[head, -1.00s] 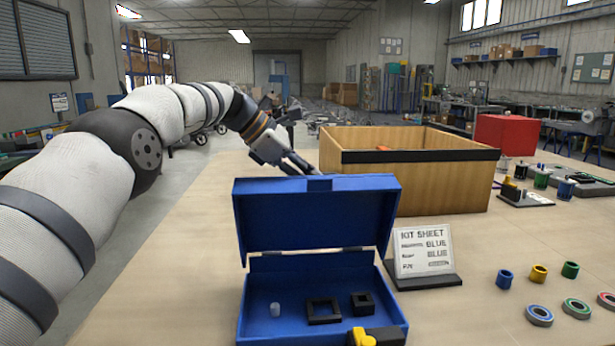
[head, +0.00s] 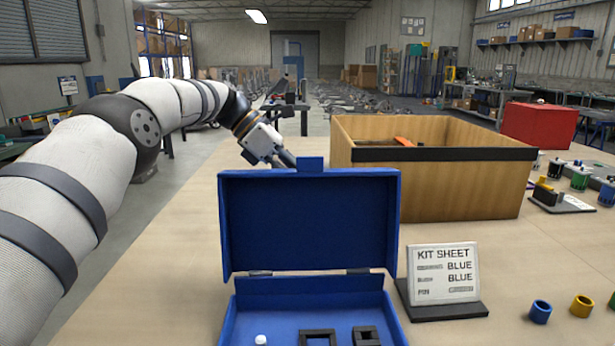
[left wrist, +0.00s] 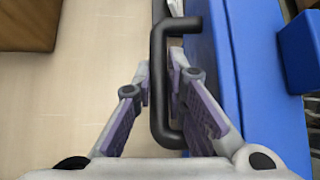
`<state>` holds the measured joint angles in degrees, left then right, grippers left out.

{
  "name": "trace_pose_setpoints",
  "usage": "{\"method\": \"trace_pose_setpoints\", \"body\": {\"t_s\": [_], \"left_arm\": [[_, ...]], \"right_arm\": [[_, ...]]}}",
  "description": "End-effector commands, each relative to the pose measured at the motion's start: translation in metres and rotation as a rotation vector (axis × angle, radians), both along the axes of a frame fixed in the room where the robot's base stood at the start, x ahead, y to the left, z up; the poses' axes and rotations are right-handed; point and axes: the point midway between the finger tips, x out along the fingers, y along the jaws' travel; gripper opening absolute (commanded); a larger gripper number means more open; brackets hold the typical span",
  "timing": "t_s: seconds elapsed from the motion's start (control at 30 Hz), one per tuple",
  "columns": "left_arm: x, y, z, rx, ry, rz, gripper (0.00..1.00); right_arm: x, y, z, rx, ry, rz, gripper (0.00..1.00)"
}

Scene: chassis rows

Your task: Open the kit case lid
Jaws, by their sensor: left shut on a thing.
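The blue kit case (head: 228,325) stands on the table, its lid (head: 310,222) raised about upright on its hinges. A grey-white peg (head: 261,340) and two black square holders, (head: 318,334) and (head: 366,334), show inside; the case's near part is cut off by the picture's edge. My left gripper (left wrist: 160,68) is shut on the black handle (left wrist: 160,110) at the lid's outer side. In the head view its fingertips are hidden behind the lid. The lid's blue outer face (left wrist: 250,70) fills the right of the left wrist view. My right gripper is not in view.
A wooden crate (head: 440,190) with a black rim band stands behind the case to the right. The kit sheet (head: 443,272) stands right of the case, with blue (head: 540,312) and yellow (head: 582,305) bushings beyond it. The table left of the case is clear.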

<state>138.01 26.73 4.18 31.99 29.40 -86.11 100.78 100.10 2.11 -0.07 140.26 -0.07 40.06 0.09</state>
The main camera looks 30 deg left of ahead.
Motion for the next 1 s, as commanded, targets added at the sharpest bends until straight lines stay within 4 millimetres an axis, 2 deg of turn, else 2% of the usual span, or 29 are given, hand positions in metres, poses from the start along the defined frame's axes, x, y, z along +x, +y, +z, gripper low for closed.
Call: {"method": "trace_pose_setpoints", "body": {"t_s": [0.53,0.57,0.6,1.0], "left_arm": [[-0.0014,0.0001,-0.0056,0.004,0.009,-0.001,0.00],[-0.0014,0.0000,-0.0056,0.004,0.009,-0.001,0.17],[-0.0014,0.0000,-0.0056,0.004,0.009,-0.001,0.21],[-0.0011,0.0003,-0.0030,0.003,0.003,-0.001,0.21]], "right_arm": [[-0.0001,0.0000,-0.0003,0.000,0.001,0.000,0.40],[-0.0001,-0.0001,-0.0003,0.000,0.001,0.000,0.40],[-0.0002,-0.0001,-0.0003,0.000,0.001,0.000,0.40],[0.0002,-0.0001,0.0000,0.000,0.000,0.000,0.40]]}}
